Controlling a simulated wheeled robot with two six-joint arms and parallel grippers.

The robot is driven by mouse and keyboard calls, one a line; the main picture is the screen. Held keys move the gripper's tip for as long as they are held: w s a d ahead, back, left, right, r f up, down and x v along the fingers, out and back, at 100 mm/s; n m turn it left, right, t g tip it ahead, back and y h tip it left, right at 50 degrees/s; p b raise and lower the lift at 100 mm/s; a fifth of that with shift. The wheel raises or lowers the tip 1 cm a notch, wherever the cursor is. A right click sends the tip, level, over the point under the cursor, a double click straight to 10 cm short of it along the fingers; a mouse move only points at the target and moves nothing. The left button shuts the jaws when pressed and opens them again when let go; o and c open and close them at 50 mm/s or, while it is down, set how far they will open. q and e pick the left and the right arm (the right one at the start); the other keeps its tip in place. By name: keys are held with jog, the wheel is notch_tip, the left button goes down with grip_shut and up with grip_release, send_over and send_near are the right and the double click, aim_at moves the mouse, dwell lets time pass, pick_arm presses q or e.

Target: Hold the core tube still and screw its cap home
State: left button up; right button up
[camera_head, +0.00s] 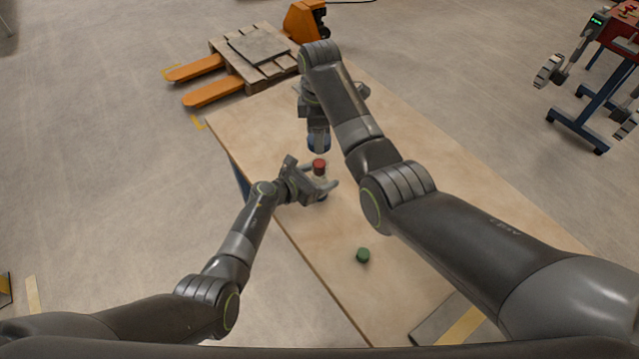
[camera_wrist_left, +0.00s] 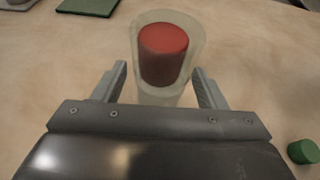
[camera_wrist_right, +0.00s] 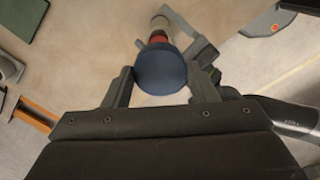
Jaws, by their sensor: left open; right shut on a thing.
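The core tube, a clear cylinder (camera_wrist_left: 143,45) with a red core (camera_wrist_left: 164,55) inside, stands on the table, its red part (camera_head: 319,166) also showing in the head view. My left gripper (camera_head: 319,180) is open, its fingers on either side of the tube in the left wrist view. A gap shows beside the tube there. My right gripper (camera_wrist_right: 160,85) is shut on the dark blue cap (camera_wrist_right: 161,73). The cap also shows in the head view (camera_head: 319,144), above and apart from the tube. The tube's lower end is mostly hidden by my left gripper.
A grey and yellow plate (camera_head: 447,321) lies at the near edge. A pallet (camera_head: 258,55) on an orange pallet truck (camera_head: 197,68) stands beyond the table. The table's right part is bare.

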aim_at(320, 164)
pick_arm(q)
jog(key=shift+c, duration=0.5)
grip_shut()
pick_arm(e)
jog(key=shift+f, duration=2.5)
jog(key=shift+f, duration=0.85)
jog(key=shift+f, duration=0.55)
